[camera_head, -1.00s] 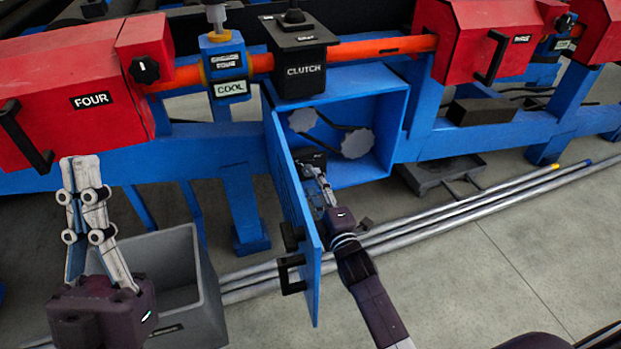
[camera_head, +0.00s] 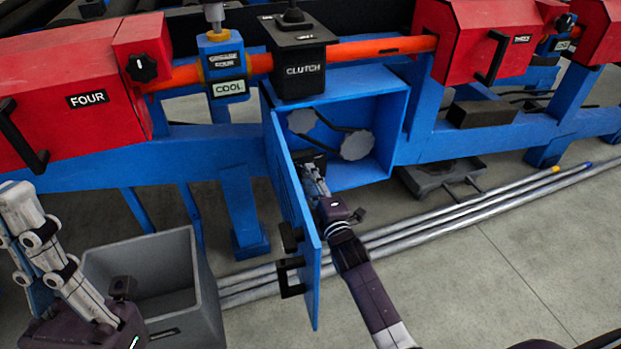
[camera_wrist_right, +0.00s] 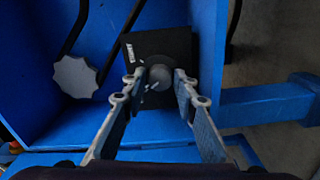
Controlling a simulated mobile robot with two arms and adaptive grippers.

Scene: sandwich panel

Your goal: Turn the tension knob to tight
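The tension knob (camera_wrist_right: 160,77) is a round dark knob on a black square plate (camera_wrist_right: 178,45) in the right wrist view. The plate has small white marks, too small to read. My right gripper (camera_wrist_right: 161,82) has its fingertips on either side of the knob, close to it, with slim gaps seeming to show; it looks open. In the head view my right gripper (camera_head: 314,178) reaches between the open blue door and the box, and largely hides the knob. My left gripper (camera_head: 22,205) is at the lower left, away from the knob; its finger gap is unclear.
The blue door (camera_head: 292,215) with black handles stands open left of my right arm. Grey pulleys (camera_head: 357,144) with a dark belt sit inside the blue box (camera_head: 398,120). A grey bin (camera_head: 205,285) stands lower left. Long pipes (camera_head: 450,215) lie on the floor at right.

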